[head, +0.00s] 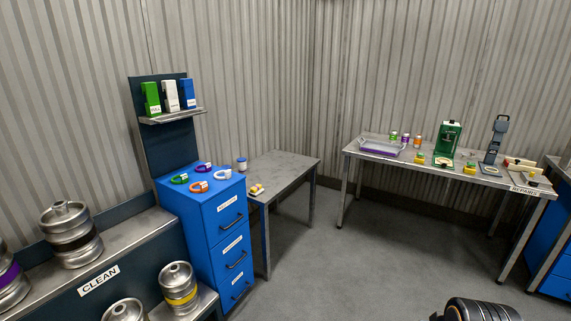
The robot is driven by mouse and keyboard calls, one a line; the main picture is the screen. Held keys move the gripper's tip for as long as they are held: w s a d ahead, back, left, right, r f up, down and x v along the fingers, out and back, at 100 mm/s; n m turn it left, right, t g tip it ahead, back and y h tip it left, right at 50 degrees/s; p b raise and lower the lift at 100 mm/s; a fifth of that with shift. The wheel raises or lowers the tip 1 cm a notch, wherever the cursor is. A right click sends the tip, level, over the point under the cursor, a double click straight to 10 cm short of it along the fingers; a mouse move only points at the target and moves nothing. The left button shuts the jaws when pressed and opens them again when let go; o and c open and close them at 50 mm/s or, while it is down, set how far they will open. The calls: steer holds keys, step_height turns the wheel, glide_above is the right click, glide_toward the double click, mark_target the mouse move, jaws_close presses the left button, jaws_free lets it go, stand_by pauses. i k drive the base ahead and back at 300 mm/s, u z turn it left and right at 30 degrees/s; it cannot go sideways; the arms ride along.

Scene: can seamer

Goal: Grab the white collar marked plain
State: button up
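Several ring-shaped collars lie on top of the blue drawer cabinet (203,215), left of centre in the head view. A purple collar (204,168) is at the back, and an orange collar (198,187) is at the front. Each seems to carry a small white tag. The tags are too small to read, so I cannot tell which is marked plain.
A shelf (172,117) with green, white and blue boxes stands behind the cabinet. Kegs (70,235) stand at the left on a bench marked CLEAN. A small metal table (287,168) is right of the cabinet. A workbench (400,158) stands at the right. The middle floor is clear.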

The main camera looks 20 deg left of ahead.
mark_target(227, 173)
steer(key=u, duration=0.35)
steer(key=i, duration=1.45)
steer(key=u, duration=1.85)
steer(key=i, duration=1.45)
steer(key=u, duration=0.85)
